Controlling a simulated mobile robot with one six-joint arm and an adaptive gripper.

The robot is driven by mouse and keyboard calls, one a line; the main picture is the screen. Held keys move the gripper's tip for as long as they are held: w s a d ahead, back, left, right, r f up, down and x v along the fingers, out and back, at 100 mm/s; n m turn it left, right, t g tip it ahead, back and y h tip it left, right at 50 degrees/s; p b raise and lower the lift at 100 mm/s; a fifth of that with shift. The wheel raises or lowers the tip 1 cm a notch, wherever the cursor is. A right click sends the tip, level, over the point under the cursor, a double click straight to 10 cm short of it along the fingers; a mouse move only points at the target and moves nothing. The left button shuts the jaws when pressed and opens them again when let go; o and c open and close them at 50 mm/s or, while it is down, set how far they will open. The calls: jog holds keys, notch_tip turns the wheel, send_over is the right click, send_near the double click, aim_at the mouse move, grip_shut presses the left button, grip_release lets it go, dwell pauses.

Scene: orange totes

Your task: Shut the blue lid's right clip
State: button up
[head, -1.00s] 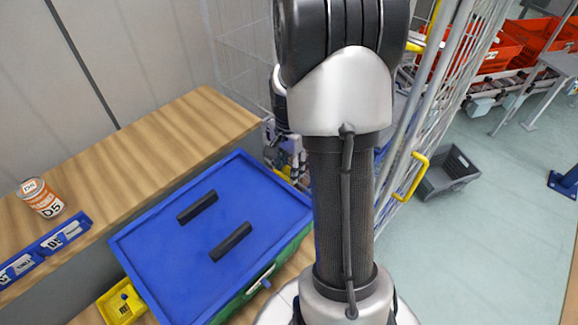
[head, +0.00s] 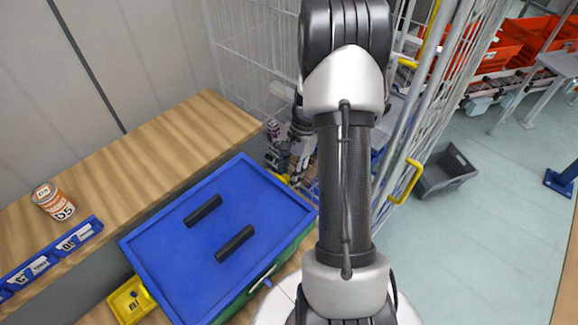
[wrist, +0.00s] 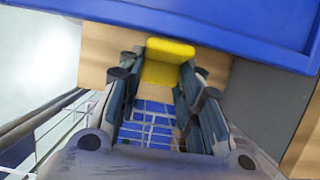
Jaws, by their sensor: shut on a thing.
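The blue lid (head: 255,205), with two black bars on top, lies over a green tote (head: 293,250) in the head view. Its yellow right clip (head: 284,178) shows at the lid's far right edge, partly hidden by my gripper (head: 296,166). In the wrist view the blue lid (wrist: 225,22) runs across the top. The yellow clip (wrist: 170,50) sticks out from below its edge. My gripper (wrist: 161,76) has its fingers on either side of the clip and is shut on it. The exact contact and the clip's hinge are hidden.
A wire cage (head: 410,130) stands close on the right. A grey crate (head: 446,172) lies on open floor.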

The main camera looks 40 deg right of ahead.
aim_at(288, 177)
dwell(0.3)
jog(key=o, duration=1.1)
jog(key=shift+c, duration=0.2)
notch_tip(288, 177, up, 10)
